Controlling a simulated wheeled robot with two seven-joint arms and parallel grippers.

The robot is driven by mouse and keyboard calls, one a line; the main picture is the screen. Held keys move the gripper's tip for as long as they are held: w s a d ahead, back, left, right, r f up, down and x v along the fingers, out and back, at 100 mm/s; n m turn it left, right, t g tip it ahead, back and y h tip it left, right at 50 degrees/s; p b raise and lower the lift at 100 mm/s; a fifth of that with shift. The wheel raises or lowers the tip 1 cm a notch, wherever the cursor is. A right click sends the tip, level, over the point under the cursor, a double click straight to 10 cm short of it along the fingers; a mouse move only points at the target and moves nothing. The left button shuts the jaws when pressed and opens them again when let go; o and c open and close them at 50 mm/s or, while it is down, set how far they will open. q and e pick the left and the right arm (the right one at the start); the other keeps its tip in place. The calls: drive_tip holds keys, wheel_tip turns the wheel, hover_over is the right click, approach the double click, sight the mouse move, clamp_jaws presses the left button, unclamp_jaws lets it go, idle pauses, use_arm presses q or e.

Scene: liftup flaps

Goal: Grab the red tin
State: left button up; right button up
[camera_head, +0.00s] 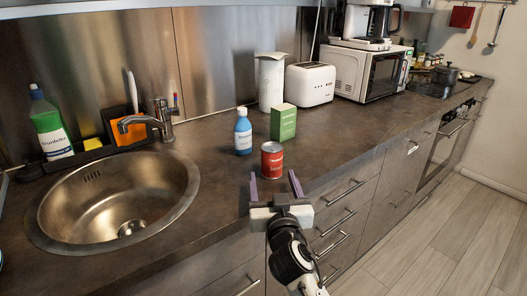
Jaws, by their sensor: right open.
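A red tin (271,160) with a pale metal top stands upright on the dark countertop (215,205), near its front edge. My right gripper (274,181) is open and empty. Its two purple-grey fingers point toward the tin, and in the picture the tin shows just beyond and between the fingertips. No contact with the tin is visible. My left gripper is not in the view.
A blue bottle (243,134) and a green box (283,122) stand close behind the tin. A white toaster (309,84) and a white canister (271,82) are farther back. A round sink (60,226) with a tap (160,119) lies to the left. The counter right of the tin is clear.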

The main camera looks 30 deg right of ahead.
sight(273, 167)
drive_tip(key=x, duration=0.4)
drive_tip(key=shift+d+r+p, duration=0.2)
drive_tip(key=shift+d+p, duration=0.1)
drive_tip(key=shift+d, duration=0.05)
drive_tip(key=x, duration=0.4)
drive_tip(key=shift+w+d+f, duration=0.1)
drive_tip(key=shift+w+d, duration=0.1)
drive_tip(key=shift+d, duration=0.05)
drive_tip(key=shift+c, duration=0.3)
drive_tip(key=c, duration=1.1)
